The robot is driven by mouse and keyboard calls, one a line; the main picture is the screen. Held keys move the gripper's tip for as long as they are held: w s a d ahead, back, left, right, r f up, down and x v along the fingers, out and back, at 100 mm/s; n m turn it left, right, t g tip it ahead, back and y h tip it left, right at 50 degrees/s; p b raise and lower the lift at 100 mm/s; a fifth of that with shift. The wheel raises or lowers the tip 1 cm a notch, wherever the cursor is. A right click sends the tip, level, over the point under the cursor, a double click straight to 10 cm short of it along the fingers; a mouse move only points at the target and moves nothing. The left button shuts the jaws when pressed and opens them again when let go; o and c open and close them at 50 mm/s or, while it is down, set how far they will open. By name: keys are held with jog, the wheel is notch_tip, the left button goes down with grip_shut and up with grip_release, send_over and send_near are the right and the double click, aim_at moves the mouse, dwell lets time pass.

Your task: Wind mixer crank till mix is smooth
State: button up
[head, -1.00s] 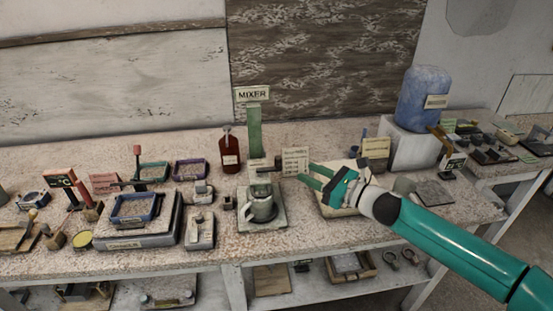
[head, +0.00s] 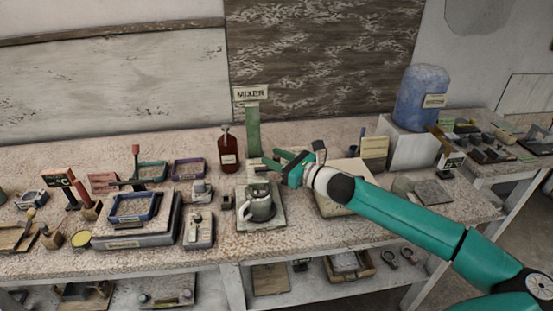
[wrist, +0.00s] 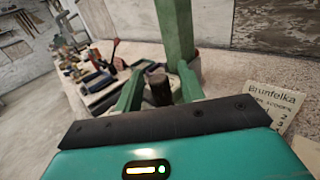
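The mixer has a green post (head: 254,130) under a "MIXER" sign (head: 251,93). A grey mug (head: 261,207) stands on its pale base plate (head: 276,219); the mix inside cannot be made out. My gripper (head: 269,158) reaches in from the right, above and behind the mug, close to the post. In the wrist view, a dark upright crank handle (wrist: 160,90) stands between my two green fingers, which are spread apart. Contact with it cannot be made out. The post (wrist: 174,30) rises just beyond. My gripper hides the crank arm in the head view.
A red-brown bottle (head: 229,152) stands left of the post. A scale (head: 130,235) with a blue tray is farther left. A blue jug (head: 423,97) stands on a white block at the right. A note card (wrist: 272,105) is close on the right in the wrist view.

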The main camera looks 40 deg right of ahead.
grip_shut()
jog(key=shift+w+d+y, duration=0.1)
jog(key=shift+y, duration=0.2)
jog(key=shift+w+n+g+y, duration=1)
jog(key=shift+n+g+y, duration=1.3)
jog(key=shift+g, duration=0.1)
jog(key=shift+w+n+g+y, duration=1)
jog(key=shift+n+g+y, duration=1.3)
jog(key=shift+g, duration=0.1)
jog(key=shift+w+n+g+y, duration=1)
jog(key=shift+n+g+y, duration=1.3)
jog(key=shift+g, duration=0.1)
